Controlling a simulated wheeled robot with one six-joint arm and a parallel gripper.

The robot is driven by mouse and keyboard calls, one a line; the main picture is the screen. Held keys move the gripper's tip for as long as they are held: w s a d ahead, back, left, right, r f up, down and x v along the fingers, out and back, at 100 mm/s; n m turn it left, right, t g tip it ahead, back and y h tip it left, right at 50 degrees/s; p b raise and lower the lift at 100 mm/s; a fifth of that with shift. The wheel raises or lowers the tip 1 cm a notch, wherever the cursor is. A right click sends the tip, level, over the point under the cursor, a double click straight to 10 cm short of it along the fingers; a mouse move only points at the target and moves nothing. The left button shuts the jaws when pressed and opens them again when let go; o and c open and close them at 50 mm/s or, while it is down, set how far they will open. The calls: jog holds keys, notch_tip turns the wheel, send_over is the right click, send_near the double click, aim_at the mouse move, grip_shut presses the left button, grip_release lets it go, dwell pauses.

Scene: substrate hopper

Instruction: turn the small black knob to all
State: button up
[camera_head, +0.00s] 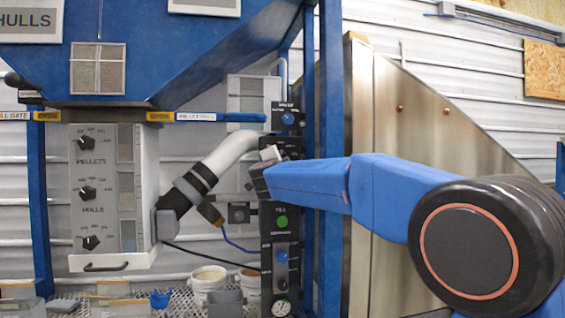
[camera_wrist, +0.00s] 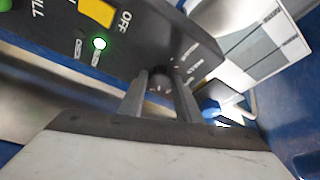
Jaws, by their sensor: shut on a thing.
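The small black knob (camera_wrist: 160,82) sits on a black control panel (camera_wrist: 140,40) in the wrist view, with small white lettering around it that is too blurred to read. My gripper (camera_wrist: 161,88) has one finger on each side of the knob and is shut on it. The knob's pointer direction is not clear. In the head view my gripper (camera_head: 258,172) is against the upper part of the narrow black panel (camera_head: 266,240) and hides the knob.
A white hose (camera_head: 230,152) lies left of my gripper. A white box (camera_head: 100,200) carries several larger black knobs.

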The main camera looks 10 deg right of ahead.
jog(key=shift+m+g, duration=0.5)
jog(key=shift+m, duration=1.1)
jog(key=o, duration=1.1)
jog(key=shift+c, duration=0.2)
jog(key=shift+s, duration=0.1)
jog(key=r+v, duration=0.1)
jog(key=v, duration=1.6)
jog(key=shift+f, duration=0.35)
jog(key=shift+s+a, duration=0.1)
jog(key=shift+a, duration=0.05)
